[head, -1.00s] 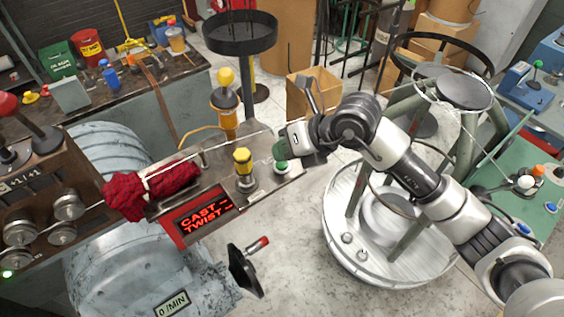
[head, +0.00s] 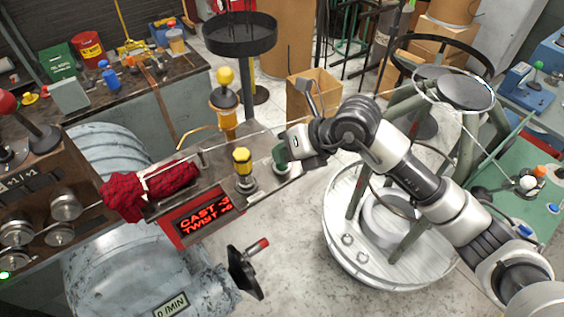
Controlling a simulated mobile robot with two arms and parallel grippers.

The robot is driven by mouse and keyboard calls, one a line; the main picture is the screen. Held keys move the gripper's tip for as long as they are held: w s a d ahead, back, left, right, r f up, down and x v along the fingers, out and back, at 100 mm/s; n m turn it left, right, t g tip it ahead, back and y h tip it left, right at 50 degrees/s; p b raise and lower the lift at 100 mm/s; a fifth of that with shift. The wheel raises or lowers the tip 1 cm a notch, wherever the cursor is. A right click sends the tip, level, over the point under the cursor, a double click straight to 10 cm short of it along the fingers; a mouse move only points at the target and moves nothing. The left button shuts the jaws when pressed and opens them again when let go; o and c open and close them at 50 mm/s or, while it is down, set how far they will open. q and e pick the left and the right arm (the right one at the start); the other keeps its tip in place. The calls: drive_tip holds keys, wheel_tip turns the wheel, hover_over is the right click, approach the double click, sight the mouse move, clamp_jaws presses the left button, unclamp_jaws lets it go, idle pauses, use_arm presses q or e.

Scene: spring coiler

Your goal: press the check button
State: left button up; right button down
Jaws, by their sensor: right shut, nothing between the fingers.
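The check button, which I take to be the green button (head: 281,168) on a round metal base, sits at the right end of the machine's grey bed. My right gripper (head: 280,155) is shut and empty, its tip down on the button and covering most of it. The red-framed display (head: 205,215) in front of the bed shows CAST and TWIST lines with figures after them. My left gripper is not in view.
A yellow-topped post (head: 243,164) stands on the bed just left of the button. A red cloth (head: 150,188) lies further left. A black handwheel (head: 245,271) with a red handle is below. A round white platform (head: 345,255) stands beneath my right arm.

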drive_tip(key=shift+r+p, duration=0.45)
drive_tip(key=shift+r, duration=0.3)
drive_tip(key=shift+r, duration=0.1)
drive_tip(key=shift+r+p, duration=1.5)
drive_tip(key=shift+r, duration=0.9)
